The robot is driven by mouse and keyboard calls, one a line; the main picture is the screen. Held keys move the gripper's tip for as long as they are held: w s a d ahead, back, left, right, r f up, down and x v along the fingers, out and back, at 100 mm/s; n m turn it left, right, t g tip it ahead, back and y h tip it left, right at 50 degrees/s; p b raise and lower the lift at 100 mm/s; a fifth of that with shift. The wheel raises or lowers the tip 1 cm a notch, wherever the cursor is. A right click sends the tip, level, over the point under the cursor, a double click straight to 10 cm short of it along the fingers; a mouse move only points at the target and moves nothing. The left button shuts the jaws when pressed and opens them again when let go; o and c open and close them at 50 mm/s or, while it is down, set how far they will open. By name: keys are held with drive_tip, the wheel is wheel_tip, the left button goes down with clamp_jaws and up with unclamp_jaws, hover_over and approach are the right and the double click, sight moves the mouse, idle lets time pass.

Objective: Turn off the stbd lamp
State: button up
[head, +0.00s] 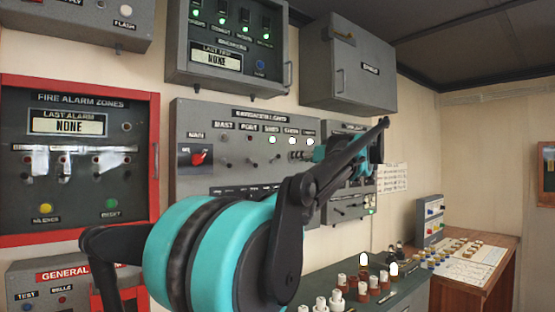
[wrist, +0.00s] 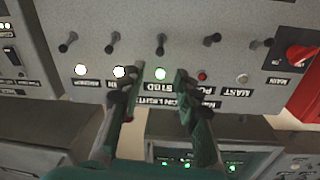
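The navigation lights panel (head: 240,118) is on the wall and appears upside down in the wrist view. The stbd lamp (wrist: 160,73) glows white above its STBD label; it is also lit in the head view (head: 272,140). The stbd lever (wrist: 160,43) is a small dark toggle in line with that lamp. My gripper (wrist: 159,70) is open and empty, its two fingers apart in front of the panel on either side of the stbd lamp in the picture. The lever shows just beyond the fingertips. I cannot tell whether anything touches.
Similar levers stand close on both sides, including the port lever (wrist: 212,40). The red main knob (wrist: 301,55) is at the right. The port lamp (wrist: 202,76) and mast lamp (wrist: 242,79) are unlit. A console (head: 345,285) with knobs stands below the panel.

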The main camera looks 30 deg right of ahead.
drive_tip(key=w, duration=0.9)
drive_tip(key=w+a, duration=0.1)
drive_tip(key=w, duration=0.3)
drive_tip(key=shift+w, duration=0.4)
drive_tip(key=shift+c, duration=0.2)
clamp_jaws()
